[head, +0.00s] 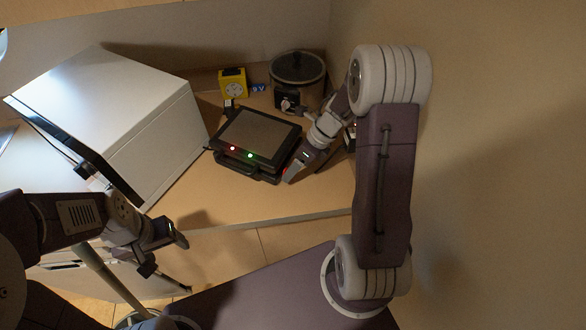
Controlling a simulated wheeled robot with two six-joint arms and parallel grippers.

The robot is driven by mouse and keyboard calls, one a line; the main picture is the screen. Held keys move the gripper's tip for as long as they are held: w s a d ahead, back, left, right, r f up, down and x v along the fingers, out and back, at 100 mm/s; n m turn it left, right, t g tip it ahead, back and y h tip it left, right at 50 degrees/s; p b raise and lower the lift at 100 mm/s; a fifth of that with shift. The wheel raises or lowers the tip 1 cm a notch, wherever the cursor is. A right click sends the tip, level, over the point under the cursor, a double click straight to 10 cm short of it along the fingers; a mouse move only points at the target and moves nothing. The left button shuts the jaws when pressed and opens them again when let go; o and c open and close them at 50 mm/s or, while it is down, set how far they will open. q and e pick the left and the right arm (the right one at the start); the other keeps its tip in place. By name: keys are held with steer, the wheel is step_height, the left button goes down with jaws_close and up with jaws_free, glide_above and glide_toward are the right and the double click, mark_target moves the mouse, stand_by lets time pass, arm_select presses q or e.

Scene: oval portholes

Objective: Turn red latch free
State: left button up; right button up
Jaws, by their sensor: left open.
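A black contact grill (256,138) with a flat lid sits on the counter, its lid down. A red spot (233,148) and a green spot (250,155) show on its front edge. My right gripper (292,173) is at the grill's right front corner. My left gripper (182,262) is open and empty, low in front of the counter, well away from the grill.
A white microwave (150,130) stands left of the grill. A slow cooker (299,72) and a yellow timer (233,83) stand behind it. A wall is close on the right. The counter (225,205) is clear in front of the grill.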

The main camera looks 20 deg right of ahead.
steer(key=shift+a+f, duration=0.3)
steer(key=shift+f, duration=0.25)
steer(key=c, duration=1.4)
steer(key=shift+w+d+r+y+p, duration=0.1)
steer(key=shift+r+y+p, duration=0.2)
steer(key=shift+p, duration=0.65)
steer(key=shift+f+g, duration=0.2)
steer(key=shift+g, duration=0.2)
steer(key=shift+w+d+f+y, duration=0.1)
steer(key=shift+f+y, duration=0.05)
steer(key=shift+y, duration=0.15)
steer(key=o, duration=1.4)
